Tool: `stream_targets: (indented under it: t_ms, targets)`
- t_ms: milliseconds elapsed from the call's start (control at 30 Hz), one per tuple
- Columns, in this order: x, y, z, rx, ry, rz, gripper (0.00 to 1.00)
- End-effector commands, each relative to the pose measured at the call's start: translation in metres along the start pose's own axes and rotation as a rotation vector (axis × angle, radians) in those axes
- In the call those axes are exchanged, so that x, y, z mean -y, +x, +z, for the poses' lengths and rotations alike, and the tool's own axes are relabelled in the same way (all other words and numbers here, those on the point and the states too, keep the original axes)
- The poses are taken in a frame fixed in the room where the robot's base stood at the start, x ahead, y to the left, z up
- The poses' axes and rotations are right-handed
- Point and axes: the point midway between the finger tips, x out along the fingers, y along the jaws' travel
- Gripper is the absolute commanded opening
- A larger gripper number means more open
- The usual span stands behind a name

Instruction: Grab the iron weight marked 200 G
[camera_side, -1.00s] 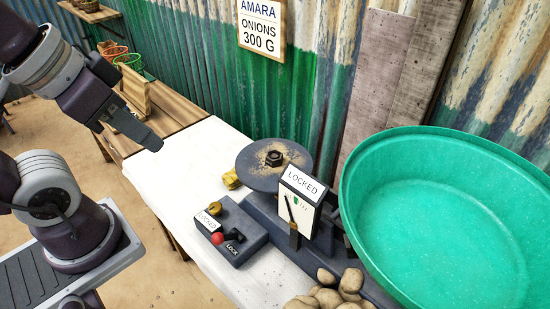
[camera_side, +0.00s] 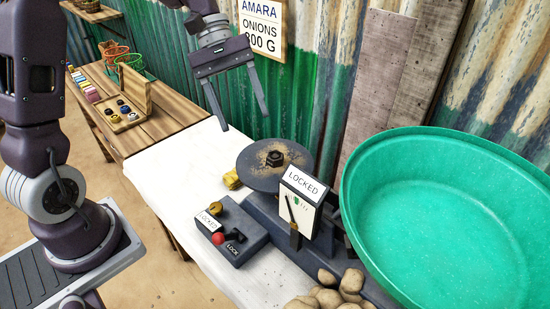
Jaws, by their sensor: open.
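A dark hexagonal weight (camera_side: 274,158) sits on the round grey plate (camera_side: 256,180) of the balance, with brown dust around it. No marking can be read on it. Several small round weights (camera_side: 125,110), mostly dark, sit on a wooden holder on the wooden table at left; their markings are too small to read. I cannot tell which weight is marked 200 G. My gripper (camera_side: 243,118) is open and empty, with its fingers pointing down. In the picture it is above and left of the grey plate, apart from it.
A sign marked LOCKED (camera_side: 300,182) stands by the plate. A lock box (camera_side: 232,236) with a red knob is in front. A big green basin (camera_side: 450,210) fills the right, near potatoes or stones (camera_side: 340,287). A corrugated wall (camera_side: 200,70) is behind. The white tabletop (camera_side: 170,165) is clear at left.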

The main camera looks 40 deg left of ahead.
Motion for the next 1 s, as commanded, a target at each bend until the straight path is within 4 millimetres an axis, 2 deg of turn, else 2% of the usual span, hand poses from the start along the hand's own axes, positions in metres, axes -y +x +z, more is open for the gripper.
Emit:
stream_targets:
  t_ms: [33, 133, 233, 333, 467, 700, 800, 1000]
  targets:
    - [-0.005, 0.011, -0.031, 0.091, -0.120, 0.035, 0.63]
    - [-0.010, 0.030, -0.085, 0.255, -0.332, 0.117, 0.63]
    - [-0.009, 0.046, -0.123, 0.373, -0.476, 0.181, 0.63]
    - [-0.006, 0.055, -0.143, 0.438, -0.553, 0.218, 0.63]
    - [-0.009, 0.067, -0.144, 0.460, -0.576, 0.228, 0.63]
    - [-0.018, 0.100, -0.118, 0.458, -0.574, 0.223, 0.63]
    - [-0.024, 0.113, -0.114, 0.456, -0.571, 0.226, 0.63]
    - [-0.025, 0.118, -0.113, 0.453, -0.571, 0.227, 0.63]
